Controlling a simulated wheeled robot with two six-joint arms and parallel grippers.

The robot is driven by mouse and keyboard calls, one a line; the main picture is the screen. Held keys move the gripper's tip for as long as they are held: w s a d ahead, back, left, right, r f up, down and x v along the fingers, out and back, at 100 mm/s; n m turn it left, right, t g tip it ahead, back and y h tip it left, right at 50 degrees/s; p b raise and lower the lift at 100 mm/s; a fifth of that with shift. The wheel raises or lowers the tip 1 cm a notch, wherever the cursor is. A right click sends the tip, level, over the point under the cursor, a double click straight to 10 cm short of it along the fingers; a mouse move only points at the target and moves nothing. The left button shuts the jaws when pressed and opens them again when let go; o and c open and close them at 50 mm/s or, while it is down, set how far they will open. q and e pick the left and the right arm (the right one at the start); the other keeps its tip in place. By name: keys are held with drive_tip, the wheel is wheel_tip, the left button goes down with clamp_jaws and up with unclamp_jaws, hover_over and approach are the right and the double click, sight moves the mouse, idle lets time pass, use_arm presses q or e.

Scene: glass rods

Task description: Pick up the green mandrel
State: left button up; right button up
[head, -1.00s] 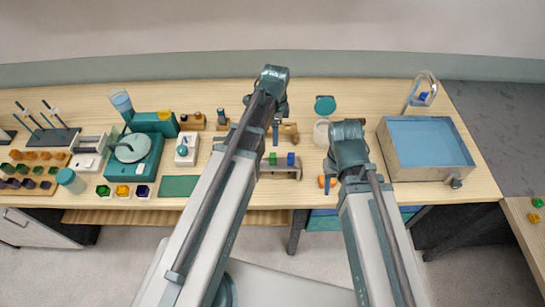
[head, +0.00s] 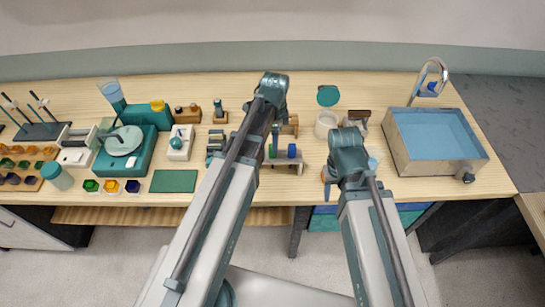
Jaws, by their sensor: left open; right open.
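The green mandrel (head: 272,153) stands upright in a small grey rack (head: 297,169) near the middle of the bench, with a blue mandrel (head: 291,151) to its right. My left gripper (head: 275,142) points down at the green mandrel, its fingers open and overlapping the mandrel's upper part in the picture. I cannot tell whether they touch it. My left forearm hides the rack's left side.
A white jar (head: 327,124) and a water basin (head: 400,150) stand to the right. A teal burner device (head: 152,147), a green mat (head: 174,181) and small colour pots (head: 111,186) lie to the left. The bench's front edge is just before the rack.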

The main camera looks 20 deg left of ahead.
sight(272, 157)
use_arm(q)
drive_tip(key=f+b, duration=0.3)
drive_tip(key=s+f+b, duration=0.1)
drive_tip(key=f+b, duration=0.1)
drive_tip(key=shift+a+f, duration=0.15)
drive_tip(key=shift+a, duration=0.05)
clamp_jaws()
idle(0.4)
